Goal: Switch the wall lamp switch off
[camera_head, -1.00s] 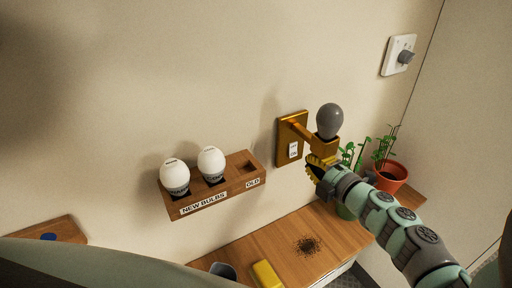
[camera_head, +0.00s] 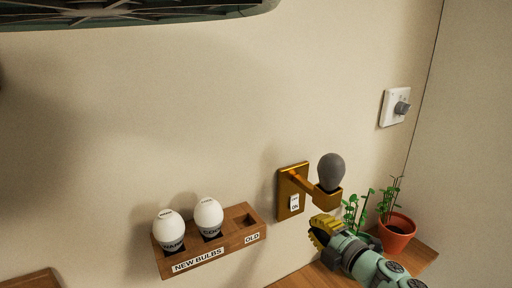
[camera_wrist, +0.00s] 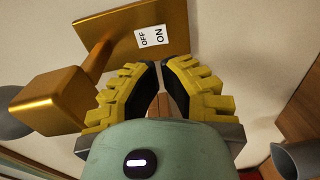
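The wall lamp switch (camera_head: 294,202) is a small white rocker on the brass backplate (camera_head: 284,181) of the wall lamp. In the wrist view the switch (camera_wrist: 152,37) shows the words OFF and ON, just beyond my fingertips. I cannot tell which side is pressed in. A grey, unlit bulb (camera_head: 331,172) stands in the lamp's brass holder (camera_head: 327,199). My gripper (camera_head: 318,230), with yellow ribbed fingers, is below and right of the switch, apart from it. In the wrist view my gripper (camera_wrist: 161,64) has its fingertips nearly together, with nothing between them.
The lamp's brass arm and holder (camera_wrist: 62,102) are close to my left finger in the wrist view. A wooden bulb rack (camera_head: 208,250) with two white bulbs is on the wall at left. A potted plant (camera_head: 397,235) stands at right. A white dial switch (camera_head: 394,108) is higher up.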

